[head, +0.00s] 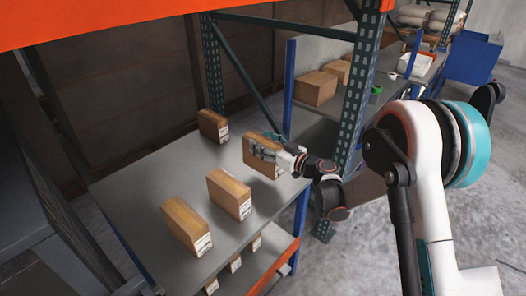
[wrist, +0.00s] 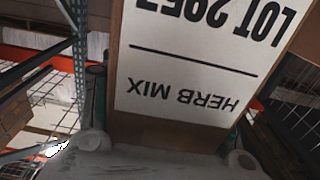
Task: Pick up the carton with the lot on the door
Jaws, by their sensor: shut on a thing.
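My gripper (head: 268,151) is shut on a brown carton (head: 262,137) at the right side of the grey shelf deck (head: 140,180). In the wrist view this carton's white label (wrist: 190,60) is upside down and reads HERB MIX, with a lot number that looks like LOT 2957, partly cut off at the top. The carton stands roughly upright; I cannot tell whether it is clear of the deck. Three similar cartons stand on the deck: one behind (head: 213,125), one in front (head: 229,194) and one nearest (head: 186,224). Their labels are too small to read. I cannot make out a door lot.
A green rack post (head: 357,90) rises right of the held carton. An orange beam (head: 150,20) crosses overhead. More cartons (head: 315,88) stand on a neighbouring bench. Labelled boxes (head: 235,264) sit on a lower level. The deck's back left is clear.

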